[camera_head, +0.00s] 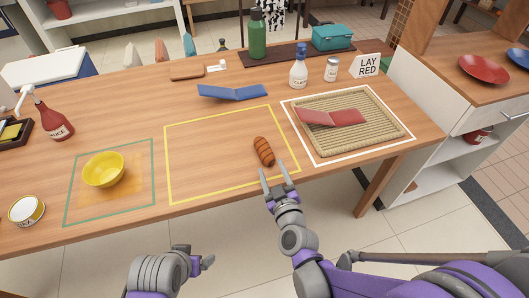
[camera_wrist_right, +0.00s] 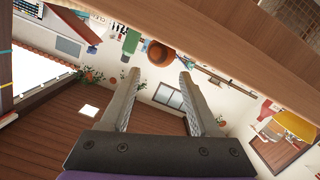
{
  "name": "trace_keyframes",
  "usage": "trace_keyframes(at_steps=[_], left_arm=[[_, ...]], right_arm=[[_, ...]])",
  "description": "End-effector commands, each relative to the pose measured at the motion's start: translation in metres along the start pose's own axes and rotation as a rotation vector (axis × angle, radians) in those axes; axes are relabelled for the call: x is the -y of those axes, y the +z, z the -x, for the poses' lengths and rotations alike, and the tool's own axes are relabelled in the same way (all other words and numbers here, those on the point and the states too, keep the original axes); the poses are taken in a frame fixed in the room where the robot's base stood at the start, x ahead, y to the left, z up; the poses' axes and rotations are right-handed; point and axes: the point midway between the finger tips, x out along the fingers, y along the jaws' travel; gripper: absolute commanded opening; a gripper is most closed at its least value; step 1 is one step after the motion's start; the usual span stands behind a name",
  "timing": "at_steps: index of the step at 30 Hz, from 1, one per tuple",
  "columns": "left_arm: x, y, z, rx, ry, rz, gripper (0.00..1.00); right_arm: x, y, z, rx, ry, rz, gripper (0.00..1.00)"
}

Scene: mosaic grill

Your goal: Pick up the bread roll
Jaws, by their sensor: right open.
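The brown, scored bread roll (camera_head: 264,151) lies on the wooden table, inside the yellow outline near its right end. My right gripper (camera_head: 272,170) is open and empty at the table's front edge. Its fingertips point at the near end of the roll, just short of it. In the right wrist view, the two fingers of my right gripper (camera_wrist_right: 158,80) stand apart, and the roll (camera_wrist_right: 160,53) shows as a round brown end beyond them. My left gripper (camera_head: 206,262) is low in front of the table, away from the roll; its jaw opening is not clear.
A woven tray (camera_head: 385,120) with a folded red card (camera_head: 330,116) stands to the right of the roll. A folded blue card (camera_head: 232,92) lies behind the yellow outline. A yellow bowl (camera_head: 104,169) is to the left. The table around the roll is clear.

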Motion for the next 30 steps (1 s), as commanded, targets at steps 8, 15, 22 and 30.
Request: trace_keyframes(at_steps=[8, 15, 22, 30], left_arm=[[0.0, 0.001, -0.002, 0.001, 0.0, 0.0, 0.92], [0.0, 0.003, -0.006, 0.002, 0.0, 0.0, 0.92], [0.0, 0.003, -0.007, 0.003, 0.0, 0.0, 0.92], [0.0, 0.003, -0.007, 0.003, 0.0, 0.0, 0.92]], right_arm=[[0.0, 0.001, -0.028, 0.001, -0.001, 0.001, 0.62], [0.001, 0.007, -0.062, 0.002, -0.001, 0.001, 0.62], [0.001, 0.007, -0.076, 0.001, -0.001, 0.0, 0.62], [0.001, 0.006, -0.075, 0.001, -0.002, 0.0, 0.42]])
